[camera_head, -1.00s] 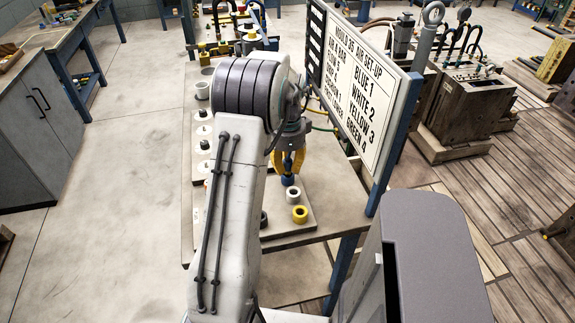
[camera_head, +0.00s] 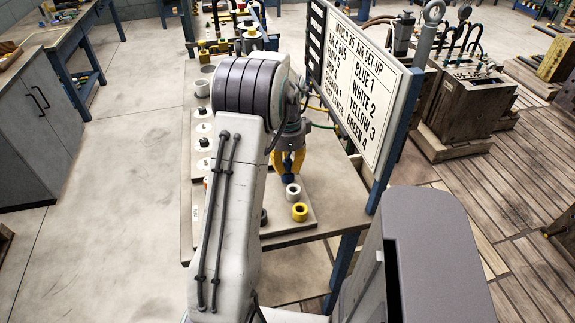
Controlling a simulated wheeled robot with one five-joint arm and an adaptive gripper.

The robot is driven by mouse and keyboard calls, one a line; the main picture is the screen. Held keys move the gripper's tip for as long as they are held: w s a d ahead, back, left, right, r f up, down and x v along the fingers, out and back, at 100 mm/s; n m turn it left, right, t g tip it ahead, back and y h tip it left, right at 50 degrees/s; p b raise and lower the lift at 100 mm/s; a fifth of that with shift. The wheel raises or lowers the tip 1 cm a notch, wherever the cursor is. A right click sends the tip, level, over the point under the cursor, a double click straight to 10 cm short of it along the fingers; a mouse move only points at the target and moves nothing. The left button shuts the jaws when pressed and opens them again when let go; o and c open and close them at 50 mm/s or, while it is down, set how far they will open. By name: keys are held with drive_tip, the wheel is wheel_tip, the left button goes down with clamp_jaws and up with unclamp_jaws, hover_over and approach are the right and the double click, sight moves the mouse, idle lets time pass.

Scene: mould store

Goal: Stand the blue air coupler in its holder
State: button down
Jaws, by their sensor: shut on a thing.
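My gripper (camera_head: 290,162) has yellow fingers and points down over the table, just behind the white coupler. It is shut on the blue air coupler (camera_head: 288,182), whose dark blue lower part shows below the fingertips. The coupler looks upright; I cannot tell whether it touches the board beneath. A white coupler (camera_head: 293,192) and a yellow coupler (camera_head: 300,211) stand on the board (camera_head: 290,226) in front of it. Round white holders with dark pegs (camera_head: 203,145) stand in a row left of my arm. My arm hides part of the row and of the board.
A sign board (camera_head: 358,85) listing blue 1, white 2 and yellow 3 stands close on the right, on a blue post (camera_head: 390,150). The table's front right corner (camera_head: 330,232) is bare.

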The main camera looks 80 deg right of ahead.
sight(287, 159)
drive_tip(key=c, duration=0.6)
unclamp_jaws()
drive_tip(key=shift+r, duration=0.15)
drive_tip(key=shift+r+p, duration=3)
drive_tip(key=shift+r, duration=0.65)
